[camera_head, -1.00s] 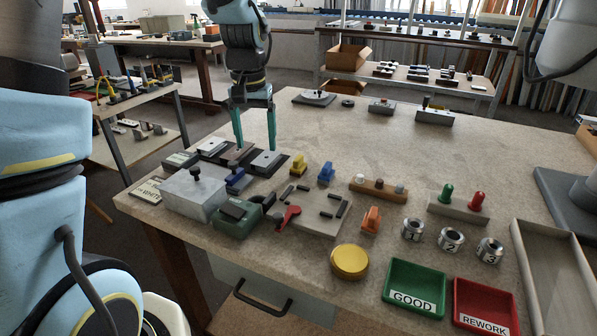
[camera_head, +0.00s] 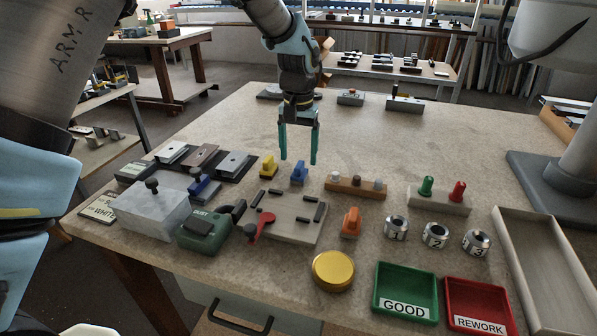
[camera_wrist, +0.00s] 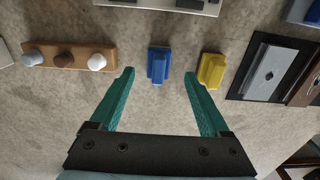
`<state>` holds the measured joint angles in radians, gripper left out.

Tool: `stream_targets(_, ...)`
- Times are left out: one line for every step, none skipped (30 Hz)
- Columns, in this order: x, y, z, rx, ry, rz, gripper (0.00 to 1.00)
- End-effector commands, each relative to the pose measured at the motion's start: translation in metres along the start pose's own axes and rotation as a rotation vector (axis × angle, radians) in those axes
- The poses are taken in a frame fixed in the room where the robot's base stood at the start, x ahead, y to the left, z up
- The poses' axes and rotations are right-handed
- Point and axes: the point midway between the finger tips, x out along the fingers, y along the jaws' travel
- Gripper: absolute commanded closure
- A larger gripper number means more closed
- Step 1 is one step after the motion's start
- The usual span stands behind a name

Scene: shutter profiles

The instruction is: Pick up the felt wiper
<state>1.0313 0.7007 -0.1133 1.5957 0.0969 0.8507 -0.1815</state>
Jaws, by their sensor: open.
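Small handled blocks stand on the bench, and no label tells which one is the felt wiper. A blue block (camera_head: 299,174) stands just below my gripper in the head view and shows between the fingertips in the wrist view (camera_wrist: 158,66). A yellow block (camera_head: 268,167) stands beside it, to the right in the wrist view (camera_wrist: 210,71). An orange block (camera_head: 351,222) stands nearer the front. My gripper (camera_head: 299,161) points down, open and empty. In the wrist view its teal fingers (camera_wrist: 159,76) appear on either side of the blue block, apparently still above it.
A wooden bar with knobs (camera_head: 356,187) and a grey fixture plate (camera_head: 291,229) lie close to the blue block. A dark-based row of plates (camera_head: 187,161) is at the left. Green (camera_head: 405,272) and red (camera_head: 478,295) trays are in front.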

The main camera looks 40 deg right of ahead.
Motion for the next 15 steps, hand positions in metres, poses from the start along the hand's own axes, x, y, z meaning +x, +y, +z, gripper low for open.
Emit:
stream_targets(0.003,0.000,0.000,0.000,-0.002,0.000,0.20)
stream_targets(0.006,0.001,0.000,0.000,-0.004,-0.001,0.20)
stream_targets(0.012,0.001,0.000,0.001,-0.005,-0.001,0.20)
stream_targets(0.016,0.001,-0.001,0.000,-0.004,-0.001,0.20)
stream_targets(0.021,0.001,-0.001,0.000,-0.006,-0.001,0.20)
stream_targets(0.026,0.002,-0.002,0.000,-0.004,-0.001,0.20)
stream_targets(0.031,0.002,-0.002,0.000,-0.005,-0.001,0.20)
stream_targets(0.036,0.002,-0.002,0.000,-0.004,-0.001,0.20)
stream_targets(0.040,0.002,-0.002,0.000,-0.002,0.000,0.20)
stream_targets(0.043,0.002,-0.002,0.000,-0.002,0.000,0.20)
stream_targets(0.045,0.002,-0.002,-0.001,-0.002,0.000,0.20)
stream_targets(0.048,0.002,-0.002,-0.001,-0.001,0.001,0.20)
stream_targets(0.049,0.002,-0.003,-0.001,0.000,0.001,0.20)
stream_targets(0.049,0.002,-0.003,-0.001,0.001,0.001,0.20)
stream_targets(0.050,0.002,-0.003,-0.001,0.001,0.001,0.20)
